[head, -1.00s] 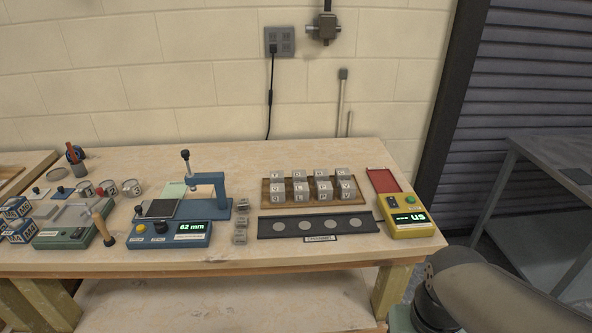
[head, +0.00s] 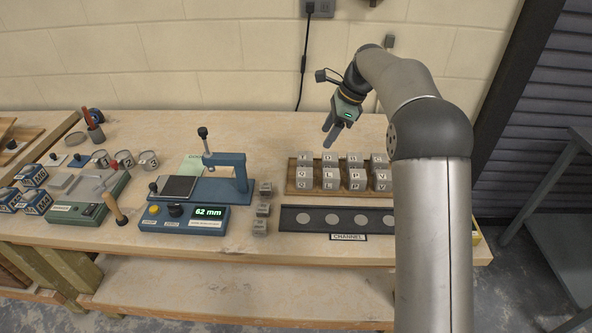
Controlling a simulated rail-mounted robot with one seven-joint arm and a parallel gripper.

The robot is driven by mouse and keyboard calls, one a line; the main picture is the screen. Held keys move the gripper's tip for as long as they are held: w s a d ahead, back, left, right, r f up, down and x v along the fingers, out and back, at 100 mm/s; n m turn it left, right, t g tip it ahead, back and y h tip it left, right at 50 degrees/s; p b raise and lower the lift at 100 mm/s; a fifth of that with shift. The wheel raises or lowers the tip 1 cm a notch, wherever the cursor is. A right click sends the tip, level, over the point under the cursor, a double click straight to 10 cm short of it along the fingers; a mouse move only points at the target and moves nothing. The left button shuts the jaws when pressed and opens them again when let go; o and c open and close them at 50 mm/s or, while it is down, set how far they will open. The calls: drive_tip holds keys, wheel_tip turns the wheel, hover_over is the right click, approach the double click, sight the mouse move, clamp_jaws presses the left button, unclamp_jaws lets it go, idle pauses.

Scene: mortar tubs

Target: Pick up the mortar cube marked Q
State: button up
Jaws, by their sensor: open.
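Mortar cubes with dark letters stand in two rows on a wooden tray (head: 345,191) at the right of the bench. The front-left cube (head: 304,179) carries a mark that looks like Q, though the letter is small. The cubes beside it in the front row look like L (head: 331,178), P (head: 357,179) and V (head: 382,180). The back row's letters are hard to read. My gripper (head: 332,131) is open and empty. It hangs above and behind the tray, fingers pointing down and slightly left, apart from the cubes.
Several loose grey cubes (head: 262,210) stand left of the tray. A dark channel strip (head: 346,220) with pale discs lies in front. A blue press (head: 228,172) and its 62 mm display box (head: 183,219) stand left. My arm hides the tray's right side and most of the yellow box (head: 476,235).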

drive_tip(key=p, duration=0.1)
approach(305, 172)
drive_tip(key=x, duration=0.4)
drive_tip(key=shift+s+a+f, duration=0.25)
drive_tip(key=shift+s+f, duration=0.05)
drive_tip(key=shift+f, duration=0.05)
drive_tip(key=shift+p+x, duration=0.9)
drive_tip(key=shift+x, duration=2)
drive_tip(key=shift+w+d, duration=0.15)
drive_tip(key=c, duration=0.7)
drive_tip(key=shift+c, duration=1.1)
